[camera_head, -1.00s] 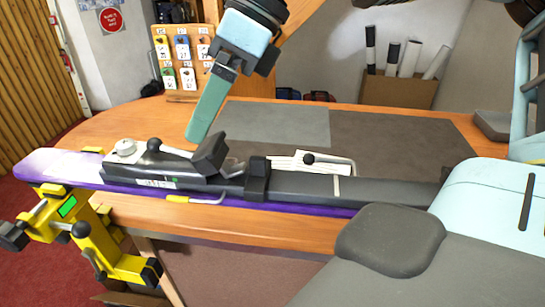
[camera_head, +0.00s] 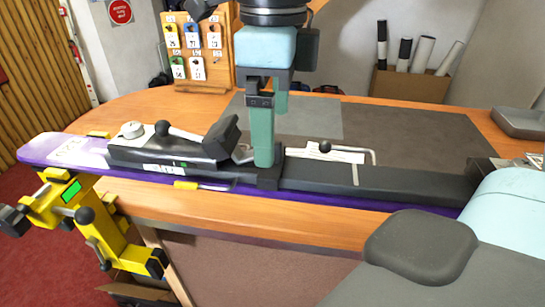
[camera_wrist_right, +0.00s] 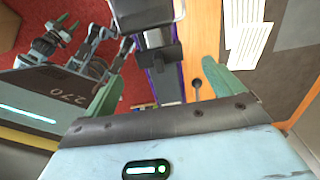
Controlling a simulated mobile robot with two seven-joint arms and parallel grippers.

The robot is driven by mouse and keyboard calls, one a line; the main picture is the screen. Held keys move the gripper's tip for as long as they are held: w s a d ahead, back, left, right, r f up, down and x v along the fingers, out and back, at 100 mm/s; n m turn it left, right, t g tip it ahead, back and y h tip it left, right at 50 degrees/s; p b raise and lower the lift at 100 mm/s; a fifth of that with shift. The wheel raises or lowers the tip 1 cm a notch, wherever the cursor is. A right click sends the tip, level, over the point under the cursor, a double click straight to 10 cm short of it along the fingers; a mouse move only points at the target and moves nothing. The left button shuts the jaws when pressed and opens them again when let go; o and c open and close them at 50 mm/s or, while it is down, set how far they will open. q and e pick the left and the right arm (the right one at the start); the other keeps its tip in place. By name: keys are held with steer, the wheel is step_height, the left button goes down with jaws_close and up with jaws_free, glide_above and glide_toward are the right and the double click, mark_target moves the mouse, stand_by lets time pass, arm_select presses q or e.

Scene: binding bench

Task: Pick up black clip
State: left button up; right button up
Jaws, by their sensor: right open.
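The black clip (camera_head: 269,183) is a small dark block set across the dark rail of the purple ski (camera_head: 415,205), and the gripper partly hides it in the head view. In the right wrist view the clip (camera_wrist_right: 162,56) lies across the ski between the two fingertips. My right gripper (camera_head: 271,135) points straight down with green fingers. It is open, with one finger on the near side of the rail and one on the far side. Whether the fingers touch the clip is unclear.
A black binding part (camera_head: 165,150) with a lever and tilted block lies left of the clip. A black-knobbed rod (camera_head: 325,147) and white sheet are just behind the rail. A yellow clamp (camera_head: 115,240) holds the ski's left end.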

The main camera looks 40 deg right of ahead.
steer(key=shift+a+f+p, duration=0.1)
steer(key=shift+f+p, duration=0.25)
steer(key=shift+f, duration=2.2)
steer(key=c, duration=1.1)
